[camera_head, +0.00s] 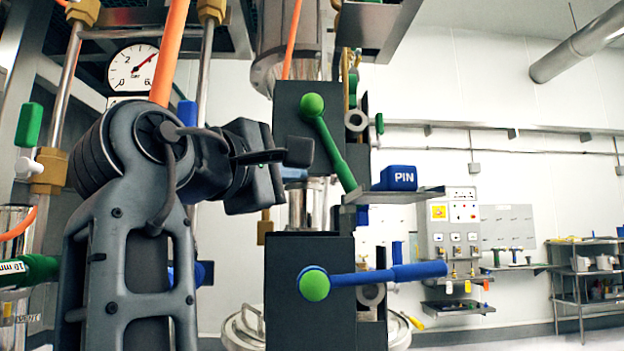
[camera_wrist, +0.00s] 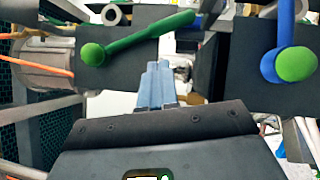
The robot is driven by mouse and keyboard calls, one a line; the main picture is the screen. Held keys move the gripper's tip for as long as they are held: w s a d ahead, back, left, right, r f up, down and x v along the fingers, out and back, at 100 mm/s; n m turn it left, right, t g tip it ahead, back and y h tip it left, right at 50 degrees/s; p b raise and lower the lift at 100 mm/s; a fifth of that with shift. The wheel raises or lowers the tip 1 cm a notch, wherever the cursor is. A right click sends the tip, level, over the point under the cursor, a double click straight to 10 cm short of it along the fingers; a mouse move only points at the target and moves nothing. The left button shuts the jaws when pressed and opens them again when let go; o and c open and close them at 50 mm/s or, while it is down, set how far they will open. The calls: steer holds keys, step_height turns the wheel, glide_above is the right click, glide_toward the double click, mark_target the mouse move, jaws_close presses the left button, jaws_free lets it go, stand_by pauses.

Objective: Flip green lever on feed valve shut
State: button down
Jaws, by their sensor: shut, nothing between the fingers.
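The green lever (camera_head: 331,145) is on the upper dark valve block (camera_head: 292,185). It runs from a round green knob at the block's top down and to the right, its grip near the block's right edge. The lever also shows in the wrist view (camera_wrist: 145,37), running up and right from its knob. My gripper (camera_head: 299,151) is shut and empty, just left of the lever in the head view. In the wrist view its fingers (camera_wrist: 158,70) are together, with tips just below the lever's middle. I cannot tell whether they touch it.
A lower block carries a blue lever (camera_head: 390,274) with a green hub, pointing right; it also shows in the wrist view (camera_wrist: 284,30). Pipes and a gauge (camera_head: 133,68) stand left.

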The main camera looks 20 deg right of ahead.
mark_target(331, 150)
steer(key=shift+w+r, duration=0.1)
steer(key=shift+w, duration=0.1)
steer(key=p+x, duration=0.1)
steer(key=x, duration=0.9)
steer(key=shift+p, duration=0.4)
steer(key=shift+s+d, duration=0.1)
steer(key=shift+d, duration=0.05)
